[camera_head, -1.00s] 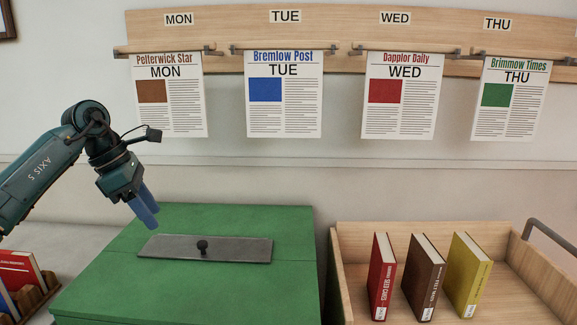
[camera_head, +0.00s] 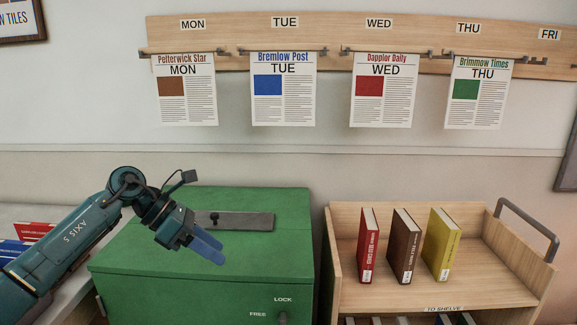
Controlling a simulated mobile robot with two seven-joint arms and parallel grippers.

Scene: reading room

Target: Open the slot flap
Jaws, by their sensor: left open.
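The slot flap (camera_head: 247,221) is a flat grey metal plate with a small dark knob (camera_head: 214,218) on top of the green box (camera_head: 140,255). It lies flat and looks closed. My left gripper (camera_head: 212,252) has blue fingers and is open and empty. In the picture it is just below the flap, in front of it, over the near part of the box top. The gripper hides part of the flap's near left edge. On the box front a small lever (camera_head: 283,318) shows at the bottom edge, near the words LOCK and FREE. My right gripper is not in view.
A wooden cart (camera_head: 335,255) with red, brown and yellow books stands to the right of the box. More books (camera_head: 32,231) lie at the far left. Newspapers hang from a wooden rail (camera_head: 235,32) on the wall behind. The air above the box is clear.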

